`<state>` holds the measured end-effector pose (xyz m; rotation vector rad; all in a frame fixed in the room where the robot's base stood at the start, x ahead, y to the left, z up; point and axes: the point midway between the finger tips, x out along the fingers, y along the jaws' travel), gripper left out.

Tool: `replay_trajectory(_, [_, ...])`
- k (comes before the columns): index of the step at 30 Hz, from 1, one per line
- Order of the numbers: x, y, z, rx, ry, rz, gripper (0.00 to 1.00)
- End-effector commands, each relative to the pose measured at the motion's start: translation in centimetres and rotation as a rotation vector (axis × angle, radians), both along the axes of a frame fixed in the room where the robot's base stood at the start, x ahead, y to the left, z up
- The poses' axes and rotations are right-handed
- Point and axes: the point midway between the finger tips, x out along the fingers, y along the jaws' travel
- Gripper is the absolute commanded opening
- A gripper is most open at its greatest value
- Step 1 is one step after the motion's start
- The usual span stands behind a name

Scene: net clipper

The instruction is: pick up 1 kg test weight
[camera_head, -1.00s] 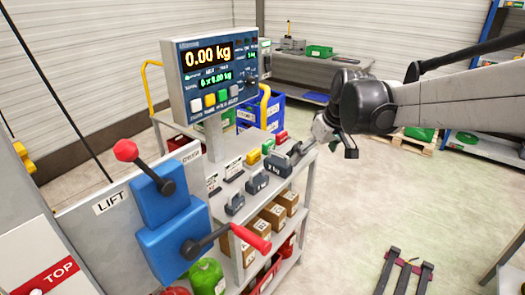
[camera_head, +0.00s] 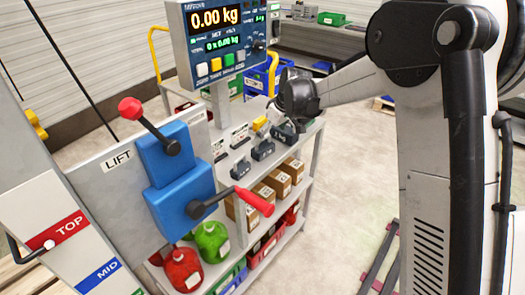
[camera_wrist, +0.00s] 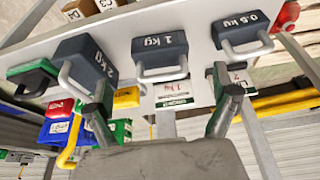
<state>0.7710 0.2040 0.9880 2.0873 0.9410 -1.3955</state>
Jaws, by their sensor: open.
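The 1 kg test weight (camera_wrist: 158,52) is a dark grey block with a light bar handle, labelled "1 kg". It sits on the shelf top between the 2 kg weight (camera_wrist: 86,60) and the 0.5 kg weight (camera_wrist: 242,35). In the head view the 1 kg weight (camera_head: 263,150) is the middle one of the row. My gripper (camera_wrist: 161,92) is open and empty, with its fingers on either side of the 1 kg handle's line in the wrist view. They look apart from the weight. In the head view my wrist hides much of the gripper.
The blue lift control (camera_head: 178,170) with red-knobbed levers is at the left. Cardboard boxes (camera_head: 277,180) fill the shelf below. Open floor (camera_head: 335,180) lies right of the cart.

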Motion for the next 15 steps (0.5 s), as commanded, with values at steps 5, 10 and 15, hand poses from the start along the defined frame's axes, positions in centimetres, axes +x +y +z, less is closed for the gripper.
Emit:
replay_trajectory(5, [0.6, 0.6, -2.0, 0.000, 0.000, 0.000, 0.94])
replay_trajectory(10, [0.7, 0.8, -2.6, 0.000, 0.000, 0.000, 0.94])
replay_trajectory(15, [1.0, 1.3, -3.9, 0.000, 0.000, 0.000, 0.94])
